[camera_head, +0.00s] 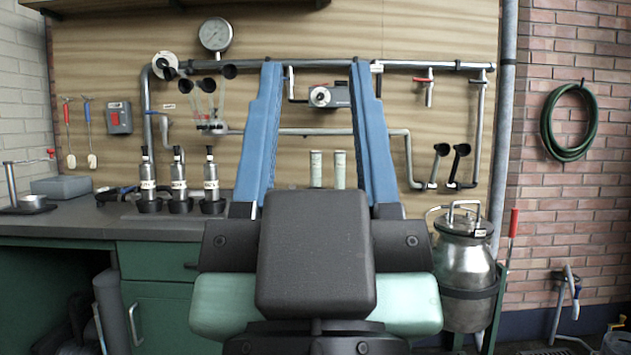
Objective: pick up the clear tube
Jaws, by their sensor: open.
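My gripper (316,68) is in the middle of the view, its two blue fingers spread wide apart, with nothing held between them. A see-through tube (212,106) with a black flared end hangs in a small cluster on the wooden wall panel, left of my left finger and apart from it. Similar clear tubes stand close beside it, so I cannot tell which one the task means. Two pale upright cylinders (316,168) show between the fingers, their lower ends hidden behind the dark body of my gripper.
A grey bench (90,218) holds three labelled metal bottles (178,184) at left. A metal churn (463,262) stands at right. A pressure gauge (215,34) and pipes (420,66) line the panel. A green hose (570,122) hangs on the brick wall.

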